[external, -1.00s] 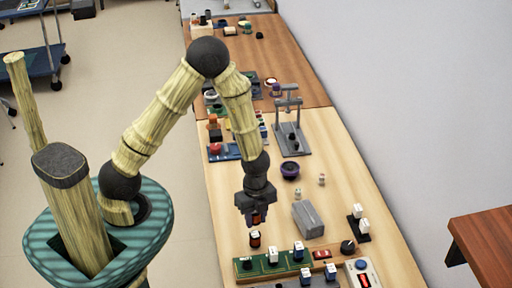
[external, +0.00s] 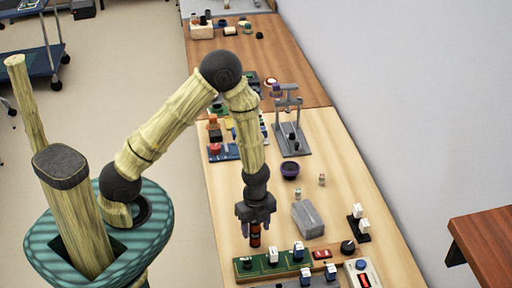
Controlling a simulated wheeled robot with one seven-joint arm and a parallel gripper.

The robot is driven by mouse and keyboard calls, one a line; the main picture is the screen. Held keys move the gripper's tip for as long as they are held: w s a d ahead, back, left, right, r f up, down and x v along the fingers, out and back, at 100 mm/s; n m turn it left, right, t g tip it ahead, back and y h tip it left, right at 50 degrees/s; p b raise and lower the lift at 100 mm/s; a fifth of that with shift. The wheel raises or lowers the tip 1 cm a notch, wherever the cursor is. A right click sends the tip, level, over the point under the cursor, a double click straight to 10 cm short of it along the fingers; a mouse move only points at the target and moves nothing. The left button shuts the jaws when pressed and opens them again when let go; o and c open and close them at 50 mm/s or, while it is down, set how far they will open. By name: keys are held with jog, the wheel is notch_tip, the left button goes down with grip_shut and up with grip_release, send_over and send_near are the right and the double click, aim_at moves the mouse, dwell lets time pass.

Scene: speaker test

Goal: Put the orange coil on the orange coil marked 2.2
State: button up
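Two dark coils with orange bands form one short column on the light wood table. The lower orange coil (external: 255,242) stands on the table; its marking is too small to read. The upper orange coil (external: 255,228) is between my gripper's fingers, right above the lower one and apparently touching it. My gripper (external: 256,224) points straight down, with one finger on each side of the upper coil. Whether the fingers press on it or are slightly apart cannot be made out. The top of the upper coil is hidden by the gripper.
A green board (external: 263,269) with white-topped parts lies just in front of the coils. A grey block (external: 308,219) is to the right, with a black stand (external: 357,227) beyond it.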

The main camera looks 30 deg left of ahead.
notch_tip(320, 180, up, 12)
jog(key=p, duration=0.2)
jog(key=shift+r, duration=0.2)
dwell(0.3)
jog(key=shift+a, duration=0.1)
dwell(0.6)
jog(key=w+a+r+n+t, duration=0.1)
jog(key=a+r+n, duration=0.3)
jog(key=a+n, duration=0.7)
jog(key=w+a+r+n+t, duration=0.1)
jog(key=a+r+n, duration=0.3)
jog(key=a+n, duration=0.8)
jog(key=shift+w+a+r+t, duration=0.3)
jog(key=shift+w+a, duration=0.3)
jog(key=shift+a, duration=0.1)
